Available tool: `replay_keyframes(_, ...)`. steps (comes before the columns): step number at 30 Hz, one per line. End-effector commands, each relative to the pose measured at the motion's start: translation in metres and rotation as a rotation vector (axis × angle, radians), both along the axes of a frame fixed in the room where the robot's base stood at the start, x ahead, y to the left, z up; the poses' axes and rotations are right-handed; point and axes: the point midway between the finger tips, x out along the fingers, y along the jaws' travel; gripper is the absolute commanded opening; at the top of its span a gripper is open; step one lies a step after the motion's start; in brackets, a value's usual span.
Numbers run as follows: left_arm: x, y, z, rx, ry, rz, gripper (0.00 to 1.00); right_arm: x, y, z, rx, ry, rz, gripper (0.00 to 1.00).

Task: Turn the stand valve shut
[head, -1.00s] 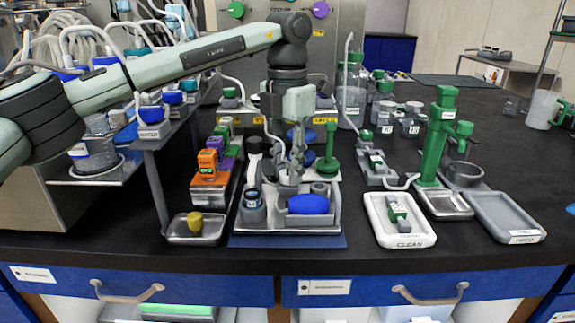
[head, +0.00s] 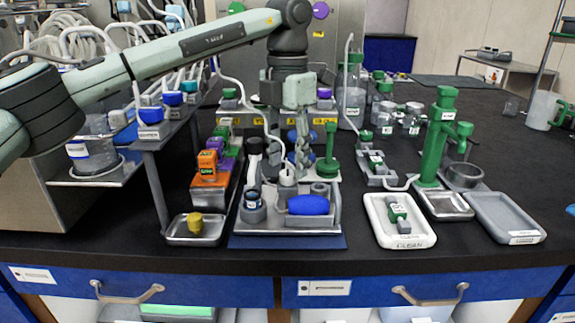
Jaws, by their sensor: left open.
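My left gripper (head: 299,160) points down over the middle of the bench, its fingers apart. Below it is a small grey stand (head: 327,220) on a blue mat, holding a blue bulb (head: 308,204) and a pale capped fitting (head: 287,177) close to the fingertips. Whether the fingers touch the fitting is unclear. A green upright part (head: 329,152) with a round base stands just right of the gripper. A taller green stand (head: 432,150) with side knobs is farther right. I cannot tell which part is the stand valve. My right gripper is not in view.
A metal tray (head: 172,238) with a yellow knob lies left of the blue mat (head: 285,242). A white tray (head: 427,242) labelled CLEAN and a grey tray (head: 490,205) lie right. Jars and tubing stand behind. The front bench strip is clear.

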Motion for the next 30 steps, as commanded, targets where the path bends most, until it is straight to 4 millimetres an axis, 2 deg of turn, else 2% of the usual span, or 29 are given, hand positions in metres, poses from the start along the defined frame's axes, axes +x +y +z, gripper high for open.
replay_keyframes(6,0.001,-0.001,0.050,-0.001,-0.004,0.001,0.47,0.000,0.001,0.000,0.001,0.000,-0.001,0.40)
replay_keyframes(13,0.000,-0.001,0.088,-0.001,-0.003,0.000,0.47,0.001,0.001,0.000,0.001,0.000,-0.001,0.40)
replay_keyframes(18,0.000,-0.001,0.099,-0.001,-0.002,-0.001,0.47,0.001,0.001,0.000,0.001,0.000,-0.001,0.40)
replay_keyframes(30,0.000,0.000,0.100,-0.001,-0.001,-0.001,0.47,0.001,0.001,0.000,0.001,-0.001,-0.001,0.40)
